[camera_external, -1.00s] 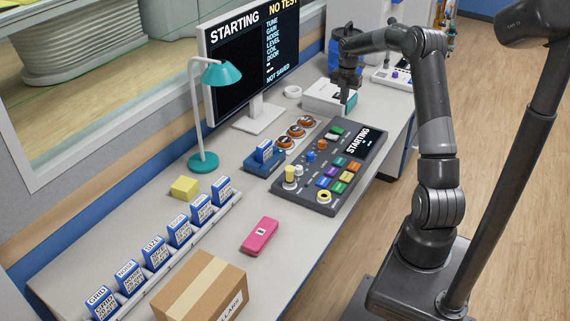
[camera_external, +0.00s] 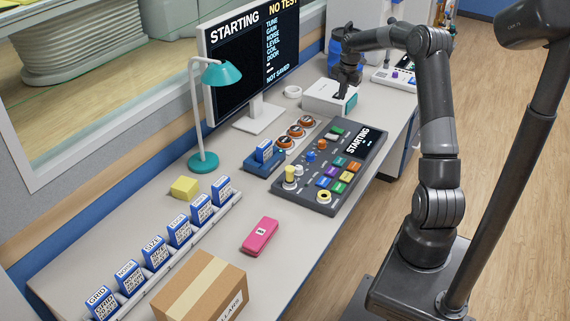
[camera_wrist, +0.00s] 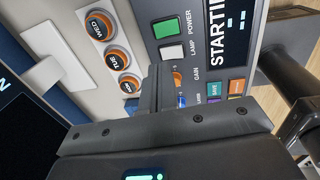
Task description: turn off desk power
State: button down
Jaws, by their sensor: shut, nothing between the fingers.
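The desk (camera_external: 318,188) is a dark console with coloured buttons, knobs and a small display reading STARTING. Its green POWER switch (camera_external: 337,130) is at the far end, beside the white LAMP switch (camera_external: 331,136). In the wrist view the POWER switch (camera_wrist: 166,27) shows clearly, with the LAMP switch (camera_wrist: 172,54) next to it.
A white box (camera_external: 325,97) stands close to my gripper. Orange-ringed dials (camera_external: 295,131) lie left of the console. A monitor (camera_external: 250,60), teal lamp (camera_external: 222,75), pink item (camera_external: 260,235) and cardboard box (camera_external: 200,290) are also on the table (camera_external: 225,228). Bare tabletop lies around the pink item.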

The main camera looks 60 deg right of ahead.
aim_at(335, 128)
jog(key=f, duration=0.4)
jog(key=w+f, duration=0.1)
jog(key=f, duration=0.9)
jog(key=shift+w, duration=0.35)
jog(key=shift+w+f, duration=0.1)
jog(key=shift+f, duration=0.05)
jog(key=shift+s+r, duration=0.2)
jog(key=shift+s, duration=0.6)
